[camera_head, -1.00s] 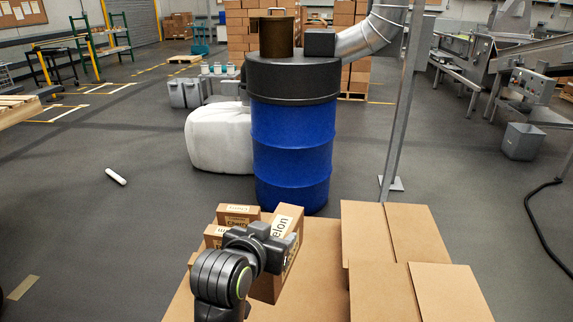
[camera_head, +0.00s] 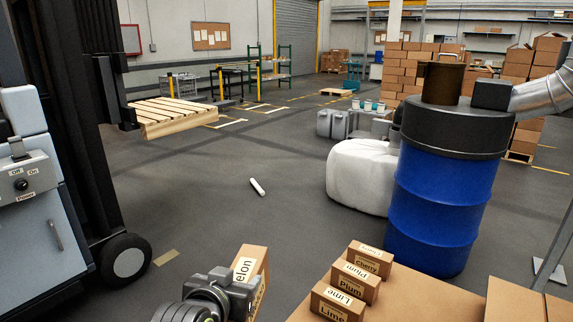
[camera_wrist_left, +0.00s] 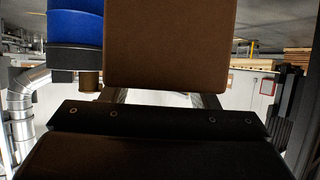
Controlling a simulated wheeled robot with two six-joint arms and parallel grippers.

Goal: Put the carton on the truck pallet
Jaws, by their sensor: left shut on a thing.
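My left gripper (camera_head: 238,286) is shut on a brown carton (camera_head: 252,268) whose visible label ends in "elon". The carton is held upright, left of the table edge, above the floor. It fills the upper middle of the left wrist view (camera_wrist_left: 170,45), between the fingers. A slatted wooden pallet (camera_head: 178,114) sits raised on the forklift truck (camera_head: 70,130) at the left, well beyond the carton, and its top looks empty. My right gripper is out of view.
Small cartons marked Lime (camera_head: 338,304), Plum (camera_head: 356,282) and Cherry (camera_head: 370,260) stand on the table (camera_head: 425,295). A blue drum (camera_head: 437,212) and white sack (camera_head: 358,178) stand behind. A white tube (camera_head: 257,187) lies on the otherwise open floor.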

